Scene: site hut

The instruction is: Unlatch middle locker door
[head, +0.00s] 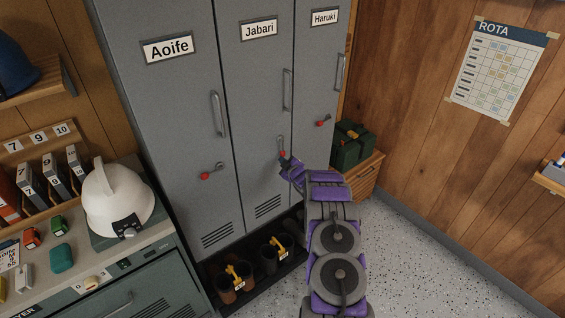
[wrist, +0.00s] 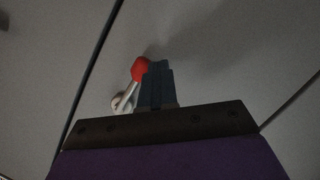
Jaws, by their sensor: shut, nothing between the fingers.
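The middle locker door (head: 258,95), labelled "Jabari", looks closed flush with its neighbours. Its latch is a small metal lever with a red knob (head: 282,154). The lever points down in the head view, while the levers on both neighbouring doors slant down to the left. My gripper (head: 287,163) is at this latch, just below and right of the knob. In the wrist view the red knob (wrist: 140,68) and its metal pivot (wrist: 123,101) lie left of my shut fingers (wrist: 157,84). The fingers overlap the knob's edge; I cannot tell whether they touch it.
The Aoife door (head: 170,100) stands left and the Haruki door (head: 322,70) right, both closed. Boots (head: 270,255) stand on a low tray below. A green case (head: 352,145) sits on a wooden box at right. The speckled floor (head: 425,265) at right is clear.

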